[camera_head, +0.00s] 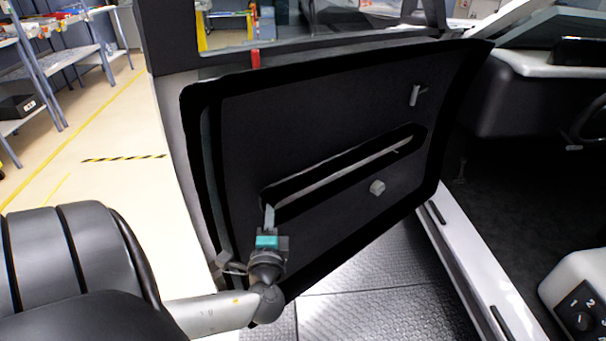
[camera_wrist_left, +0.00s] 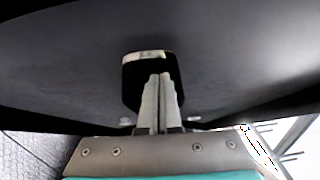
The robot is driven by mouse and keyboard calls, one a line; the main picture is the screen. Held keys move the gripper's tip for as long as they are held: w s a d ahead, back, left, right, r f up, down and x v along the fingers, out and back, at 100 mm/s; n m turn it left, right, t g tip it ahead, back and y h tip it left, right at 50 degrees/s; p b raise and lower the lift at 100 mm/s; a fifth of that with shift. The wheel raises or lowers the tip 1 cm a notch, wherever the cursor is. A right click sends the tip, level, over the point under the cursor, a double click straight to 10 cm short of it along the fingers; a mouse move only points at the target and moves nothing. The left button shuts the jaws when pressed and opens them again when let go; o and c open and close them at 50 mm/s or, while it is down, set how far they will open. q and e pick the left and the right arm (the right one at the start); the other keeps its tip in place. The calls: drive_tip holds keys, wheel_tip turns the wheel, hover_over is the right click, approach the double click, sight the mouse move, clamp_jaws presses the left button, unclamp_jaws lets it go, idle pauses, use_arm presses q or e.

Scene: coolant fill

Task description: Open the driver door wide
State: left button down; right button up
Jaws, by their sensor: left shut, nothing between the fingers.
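The driver door (camera_head: 330,130) stands open in the head view, its dark inner panel facing me. A long slanted recess (camera_head: 345,168) with a grey edge runs across the panel. A small grey latch handle (camera_head: 417,95) and a grey knob (camera_head: 377,188) sit on it. My left gripper (camera_head: 269,208) is at the lower left end of the recess, fingers pointing up. In the left wrist view its fingers (camera_wrist_left: 159,88) are shut with nothing between them, in front of a dark opening in the panel. Whether they touch the door I cannot tell. My right gripper is out of view.
The door sill (camera_head: 480,265) and dark cab floor lie to the right, with a steering wheel (camera_head: 590,122) at the right edge. A numbered control panel (camera_head: 580,312) is at lower right. Shelves (camera_head: 60,70) stand at far left. Yellow-lined floor (camera_head: 120,180) is clear beyond the door.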

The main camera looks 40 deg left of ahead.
sight(246, 201)
use_arm(q)
drive_tip(key=a+b, duration=0.1)
drive_tip(key=a, duration=0.7)
drive_tip(key=shift+s+a+f, duration=0.1)
drive_tip(key=a+b, duration=0.3)
drive_tip(key=a, duration=0.6)
drive_tip(key=shift+w+a+r, duration=0.3)
drive_tip(key=shift+r, duration=0.05)
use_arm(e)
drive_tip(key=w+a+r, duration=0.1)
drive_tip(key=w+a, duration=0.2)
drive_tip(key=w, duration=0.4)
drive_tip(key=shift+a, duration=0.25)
use_arm(q)
drive_tip(key=shift+a, duration=0.1)
drive_tip(key=shift+w+f, duration=0.1)
